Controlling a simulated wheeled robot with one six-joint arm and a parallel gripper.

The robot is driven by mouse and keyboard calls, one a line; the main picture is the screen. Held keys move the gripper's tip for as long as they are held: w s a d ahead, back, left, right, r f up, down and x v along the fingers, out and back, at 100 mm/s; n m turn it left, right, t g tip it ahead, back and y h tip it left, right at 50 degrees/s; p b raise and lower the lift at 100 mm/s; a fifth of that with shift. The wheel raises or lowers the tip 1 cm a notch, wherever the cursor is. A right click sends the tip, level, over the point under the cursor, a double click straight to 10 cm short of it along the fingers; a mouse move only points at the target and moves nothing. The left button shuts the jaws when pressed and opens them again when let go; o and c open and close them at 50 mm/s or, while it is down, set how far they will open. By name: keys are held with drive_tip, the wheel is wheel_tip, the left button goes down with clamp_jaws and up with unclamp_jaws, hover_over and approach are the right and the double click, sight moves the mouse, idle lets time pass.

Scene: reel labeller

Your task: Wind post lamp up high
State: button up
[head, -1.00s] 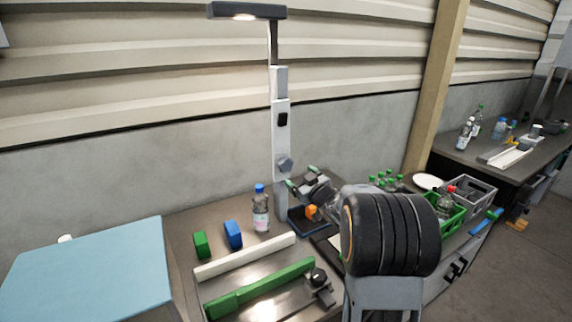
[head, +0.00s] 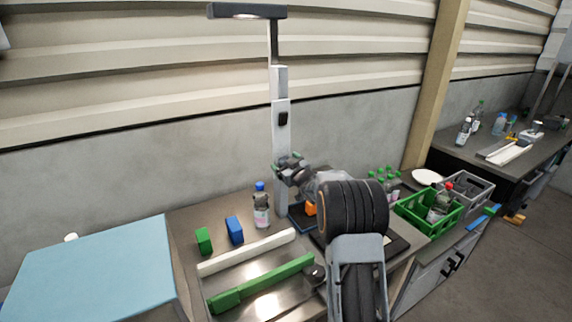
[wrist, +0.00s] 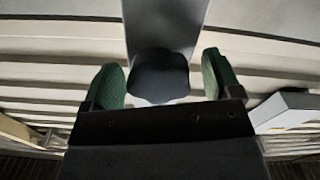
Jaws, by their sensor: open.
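The post lamp stands at the back of the bench in the head view, with a pale upright post (head: 282,130) and a dark lamp head (head: 247,11) on a thin dark stem. A small black part sits on the post's front. In the wrist view a dark rounded knob (wrist: 160,77) on the grey post (wrist: 165,25) lies between my green fingertips. My gripper (head: 287,163) is at the post's lower part and hides the knob in the head view. In the wrist view my gripper (wrist: 166,80) is open, with gaps visible beside the knob.
A bottle (head: 261,206), a blue block (head: 234,230) and a green block (head: 204,241) stand left of the post. White and green bars lie in front. A green crate (head: 430,212) is at right. A light blue box top (head: 90,268) fills the lower left.

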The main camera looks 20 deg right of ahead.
drive_tip(key=shift+c, duration=0.3)
drive_tip(key=c, duration=0.9)
drive_tip(key=shift+o, duration=0.2)
drive_tip(key=shift+m, duration=0.7)
drive_tip(key=o, duration=0.9)
drive_tip(key=s+b, duration=0.1)
drive_tip(key=s, duration=0.3)
drive_tip(key=s+d+b, duration=0.1)
drive_tip(key=s, duration=0.4)
drive_tip(key=s+b, duration=0.1)
drive_tip(key=s, duration=0.3)
drive_tip(key=shift+s+d, duration=0.25)
drive_tip(key=shift+s, duration=0.15)
